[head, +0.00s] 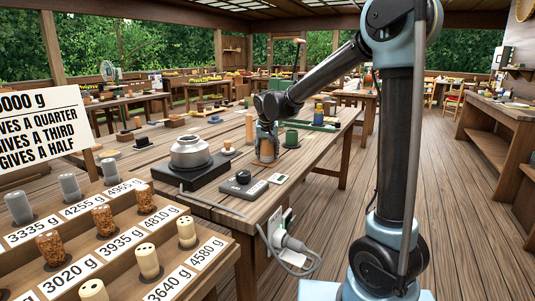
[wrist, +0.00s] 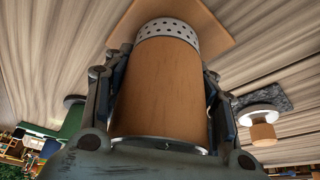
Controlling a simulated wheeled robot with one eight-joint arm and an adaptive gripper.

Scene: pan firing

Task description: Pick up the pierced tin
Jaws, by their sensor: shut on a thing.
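The pierced tin is a tan-brown cylinder with a silver band full of small holes at one end. It fills the middle of the wrist view (wrist: 160,85) and shows small in the head view (head: 267,150), over the wooden table (head: 320,145). My gripper (head: 266,138) is shut on it, one finger on each side, as the wrist view shows (wrist: 162,72). A brown square pad (wrist: 215,25) shows past the pierced end. I cannot tell whether the tin touches the pad.
A metal pot (head: 190,148) on a dark block, a knobbed control box (head: 241,186) and a green cup (head: 291,138) stand near the tin. A stepped rack with labelled weights (head: 149,262) is at front left. Cables hang at a socket on the table end.

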